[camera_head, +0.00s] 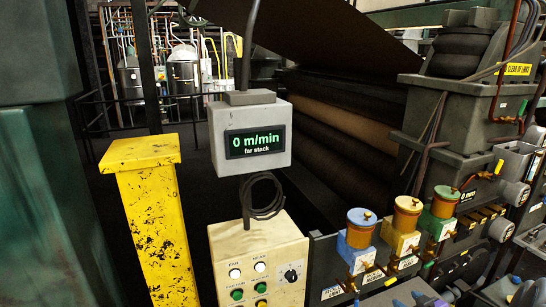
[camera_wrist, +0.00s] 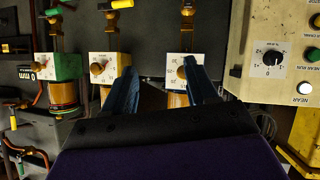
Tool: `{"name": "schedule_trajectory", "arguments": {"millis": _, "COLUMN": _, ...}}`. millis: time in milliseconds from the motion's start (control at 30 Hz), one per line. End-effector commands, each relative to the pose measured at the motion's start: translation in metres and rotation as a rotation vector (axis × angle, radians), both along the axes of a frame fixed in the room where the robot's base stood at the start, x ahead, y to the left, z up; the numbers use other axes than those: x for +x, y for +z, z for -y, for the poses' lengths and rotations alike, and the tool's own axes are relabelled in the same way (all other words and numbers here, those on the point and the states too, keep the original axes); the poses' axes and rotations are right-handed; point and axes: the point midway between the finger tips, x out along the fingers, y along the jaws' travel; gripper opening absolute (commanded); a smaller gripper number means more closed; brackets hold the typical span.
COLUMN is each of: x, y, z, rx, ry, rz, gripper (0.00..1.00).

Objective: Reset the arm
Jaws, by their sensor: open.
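The fingers point at a dark panel with regulator-like units, near a white-faced unit (camera_wrist: 178,70) and a yellow-sided unit (camera_wrist: 105,68). The picture there is turned over, with labels upside down. I cannot tell whether the fingers touch anything.
A cream control box (camera_head: 262,265) with buttons and a dial stands beside the units with blue (camera_head: 360,228), orange (camera_head: 406,212) and green (camera_head: 443,202) caps. A display (camera_head: 250,138) reads 0 m/min. A yellow post (camera_head: 155,220) stands left. Dark rolls (camera_head: 345,130) lie behind.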

Motion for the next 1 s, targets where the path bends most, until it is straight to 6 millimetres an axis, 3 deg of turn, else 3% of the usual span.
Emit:
{"name": "schedule_trajectory", "arguments": {"millis": 100, "x": -0.001, "y": 0.018, "z": -0.004, "rx": -0.091, "ry": -0.067, "rz": -0.116, "gripper": 0.58}}
{"name": "schedule_trajectory", "arguments": {"millis": 267, "x": -0.021, "y": 0.039, "z": -0.013, "rx": -0.166, "ry": -0.178, "rz": -0.278, "gripper": 0.58}}
{"name": "schedule_trajectory", "arguments": {"millis": 467, "x": -0.069, "y": 0.066, "z": -0.041, "rx": -0.2, "ry": -0.305, "rz": -0.476, "gripper": 0.58}}
{"name": "schedule_trajectory", "arguments": {"millis": 767, "x": -0.179, "y": 0.1, "z": -0.12, "rx": -0.139, "ry": -0.422, "rz": -0.783, "gripper": 0.58}}
{"name": "schedule_trajectory", "arguments": {"millis": 1000, "x": -0.289, "y": 0.116, "z": -0.201, "rx": -0.041, "ry": -0.403, "rz": -1.052, "gripper": 0.58}}
